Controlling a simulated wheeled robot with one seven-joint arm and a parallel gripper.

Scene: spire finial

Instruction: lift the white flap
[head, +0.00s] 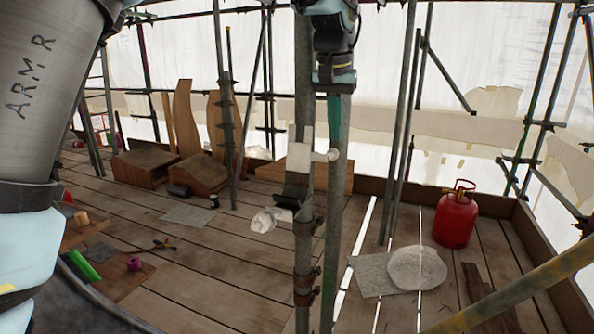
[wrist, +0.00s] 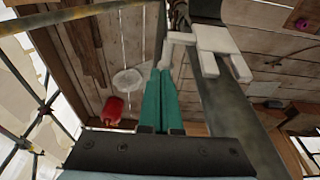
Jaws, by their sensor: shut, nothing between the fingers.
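The white flap (head: 290,162) is a pale plate on the upright metal post, with a short white stub sticking out to its right. It also shows in the wrist view (wrist: 215,40), where the stub points left toward my fingers. A grey metal piece is just below it on the post. My gripper (head: 335,138) points down, with its teal fingers shut and empty, just above the stub's end. In the wrist view the shut fingertips (wrist: 160,72) lie just short of the stub. I cannot tell whether they touch it.
The scaffold post (head: 303,240) stands close beside my gripper. A red gas bottle (head: 455,218) and a pale round lump (head: 417,268) are on the planks at right. Wooden boxes (head: 145,167) stand at the back left. Plank floor between them is mostly open.

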